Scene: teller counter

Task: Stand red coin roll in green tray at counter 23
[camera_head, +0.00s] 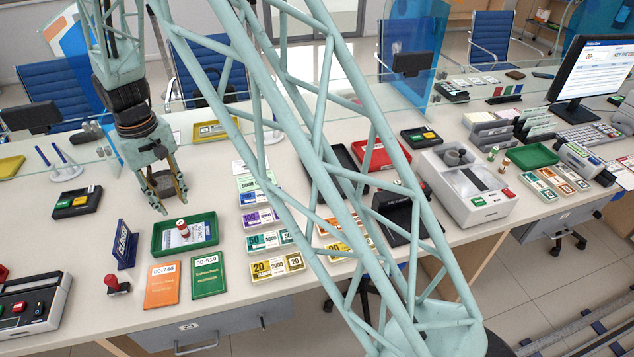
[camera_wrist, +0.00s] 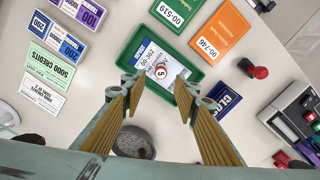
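The green tray (camera_head: 207,243) stands on the counter above the drawer marked 23, and it also shows in the wrist view (camera_wrist: 186,107). The red coin roll (camera_head: 182,228) stands upright inside it, on or against a white and blue card (camera_head: 194,234). In the wrist view I see the roll (camera_wrist: 162,72) end-on, a round top with a 5 and a red rim. My gripper (camera_head: 170,203) hangs just above and behind the tray, with nothing between its fingers. In the wrist view its fingers (camera_wrist: 164,108) are spread wide, apart from the roll.
A dark round bowl (camera_wrist: 132,143) sits behind the tray. The blue CLOSED sign (camera_head: 125,246), a red stamp (camera_head: 115,284), an orange booklet (camera_head: 162,285) and a green booklet (camera_head: 208,274) surround it. Banknote stacks (camera_head: 261,220) lie right. Another green tray (camera_head: 534,157) is far right.

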